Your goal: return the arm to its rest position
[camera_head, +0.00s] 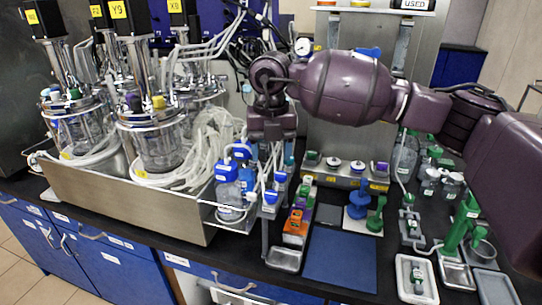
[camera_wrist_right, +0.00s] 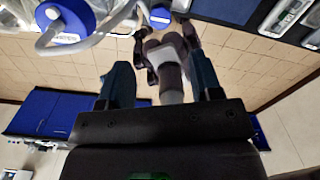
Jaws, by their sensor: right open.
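My right arm (camera_head: 345,88) reaches in from the right of the head view, dark purple and bent over the bench. Its gripper (camera_head: 274,152) points down beside the blue-capped bottles (camera_head: 228,180), in front of the steel panel. In the right wrist view the two dark teal fingers of the gripper (camera_wrist_right: 160,72) stand wide apart with nothing between them. I cannot tell from the head view whether the fingers touch the tubing or caps near them. My left gripper is in neither view.
A blue mat (camera_head: 342,260), an orange box (camera_head: 295,228), green-handled items (camera_head: 459,225) and small trays (camera_head: 416,278) crowd the bench. A blue cap (camera_wrist_right: 68,18) and tubing lie close in the wrist view.

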